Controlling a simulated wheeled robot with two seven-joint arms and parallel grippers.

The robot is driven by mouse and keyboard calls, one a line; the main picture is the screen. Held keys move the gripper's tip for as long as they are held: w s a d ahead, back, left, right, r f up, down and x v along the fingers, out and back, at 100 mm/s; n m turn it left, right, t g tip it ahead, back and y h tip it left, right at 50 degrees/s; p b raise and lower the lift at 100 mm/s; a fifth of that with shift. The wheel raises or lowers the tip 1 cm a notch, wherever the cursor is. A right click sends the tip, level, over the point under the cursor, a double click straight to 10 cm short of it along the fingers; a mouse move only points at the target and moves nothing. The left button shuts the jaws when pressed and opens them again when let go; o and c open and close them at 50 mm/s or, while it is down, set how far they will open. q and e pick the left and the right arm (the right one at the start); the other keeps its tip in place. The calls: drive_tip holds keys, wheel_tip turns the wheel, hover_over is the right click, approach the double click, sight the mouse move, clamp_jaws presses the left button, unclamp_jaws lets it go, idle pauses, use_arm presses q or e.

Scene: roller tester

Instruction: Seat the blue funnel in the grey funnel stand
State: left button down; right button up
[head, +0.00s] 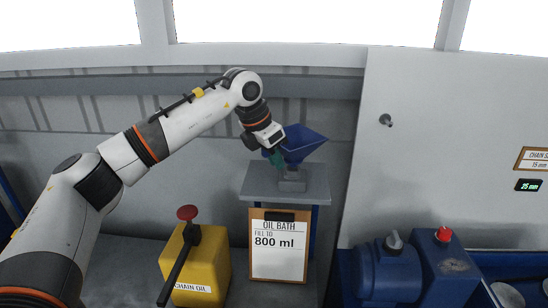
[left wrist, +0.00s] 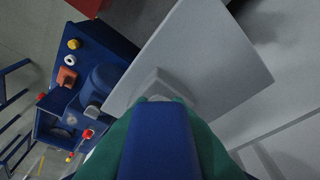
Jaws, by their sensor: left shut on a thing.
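In the left wrist view, a blue part of the funnel (left wrist: 160,145) fills the space between the green fingers and hides most of the stand (left wrist: 157,84). My right gripper is not in view.
The grey shelf (head: 260,184) has bare room around the stand. Below it hangs an oil bath sign (head: 279,255). A yellow chain oil can (head: 209,262) with a black lever stands at lower left. A blue machine (head: 390,275) is at lower right, beside a tall grey panel (head: 430,150).

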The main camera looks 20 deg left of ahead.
use_arm(q)
drive_tip(key=shift+f+b, duration=0.8)
drive_tip(key=shift+f, duration=0.4)
drive_tip(key=c, duration=1.3)
unclamp_jaws()
